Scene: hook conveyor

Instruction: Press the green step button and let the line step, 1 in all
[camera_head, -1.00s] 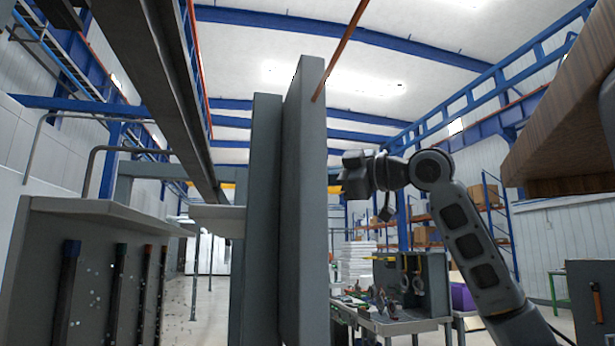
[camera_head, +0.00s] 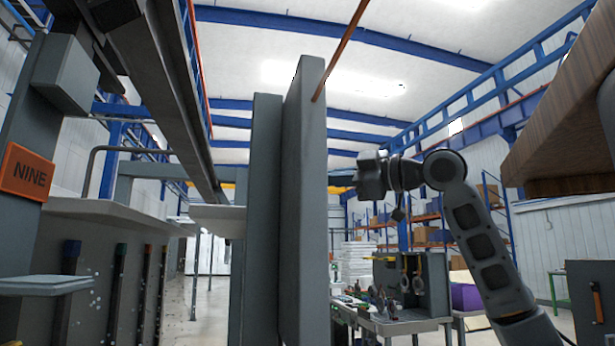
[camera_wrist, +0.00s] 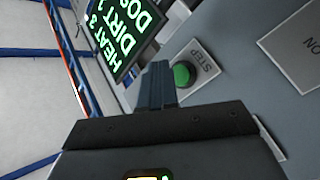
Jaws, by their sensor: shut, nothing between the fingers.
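The green step button (camera_wrist: 183,75) is a round green knob on a grey panel in the wrist view, beside a plate (camera_wrist: 205,66) lettered STEP. My gripper (camera_wrist: 157,70) is shut with nothing in it, its fingers just left of the button in that picture. The fingers appear clear of the button, though the exact gap cannot be told. In the head view my gripper (camera_head: 368,178) is right of the tall grey panel (camera_head: 305,200); the button is hidden there. On the line's overhead rail (camera_head: 160,85), a grey carrier with an orange NINE tag (camera_head: 26,172) hangs at the left.
A cluttered workbench (camera_head: 400,325) stands below my arm. A brown wooden block (camera_head: 570,130) is at upper right.

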